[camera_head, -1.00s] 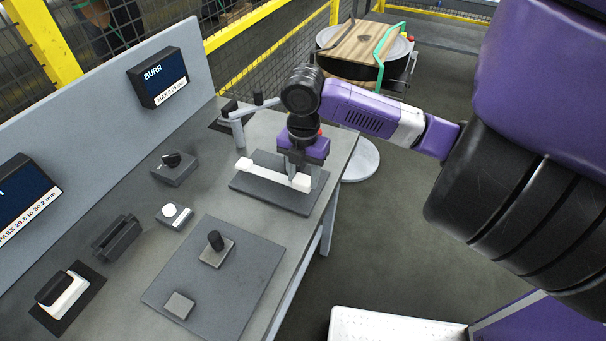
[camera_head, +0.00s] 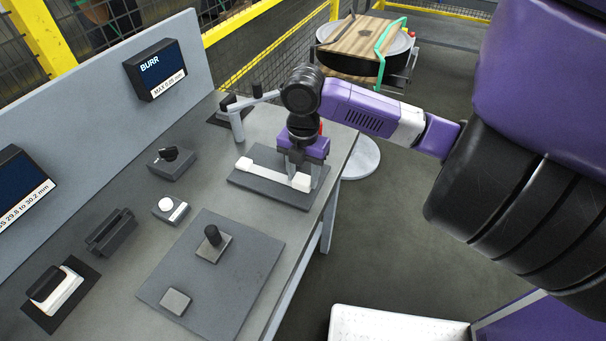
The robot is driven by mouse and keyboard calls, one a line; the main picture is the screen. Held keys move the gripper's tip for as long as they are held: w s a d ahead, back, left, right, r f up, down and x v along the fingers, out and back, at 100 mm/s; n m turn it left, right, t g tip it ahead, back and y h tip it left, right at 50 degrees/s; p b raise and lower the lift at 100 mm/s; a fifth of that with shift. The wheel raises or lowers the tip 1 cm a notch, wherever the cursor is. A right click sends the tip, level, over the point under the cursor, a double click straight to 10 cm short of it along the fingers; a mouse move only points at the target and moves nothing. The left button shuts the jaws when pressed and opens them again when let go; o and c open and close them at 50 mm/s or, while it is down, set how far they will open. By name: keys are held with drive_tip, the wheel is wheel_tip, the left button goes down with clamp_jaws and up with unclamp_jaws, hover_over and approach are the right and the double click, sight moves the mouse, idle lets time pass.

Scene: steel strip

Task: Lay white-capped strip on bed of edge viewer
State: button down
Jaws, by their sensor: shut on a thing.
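The white-capped strip (camera_head: 268,173) is a thin pale bar with a white block at each end. It lies along a dark flat bed (camera_head: 262,190) near the far end of the bench. A grey post with a side arm (camera_head: 237,122) stands beside the bed, apparently part of the edge viewer. My gripper (camera_head: 304,176) points down over the bed and is shut on the strip near its right-hand cap. I cannot tell whether the strip touches the bed or hovers just above it. The fingers partly hide the strip.
A BURR screen (camera_head: 156,70) is on the back panel. Nearer on the bench (camera_head: 205,180) are a knob box (camera_head: 171,164), a small white-button box (camera_head: 170,209), a slotted block (camera_head: 110,232) and a dark plate (camera_head: 248,262) with a peg. A round-topped stand (camera_head: 362,50) is beyond the bench.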

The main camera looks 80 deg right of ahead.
drive_tip(key=c, duration=0.7)
unclamp_jaws()
drive_tip(key=shift+f, duration=0.1)
drive_tip(key=shift+o, duration=0.2)
drive_tip(key=shift+r, duration=3.95)
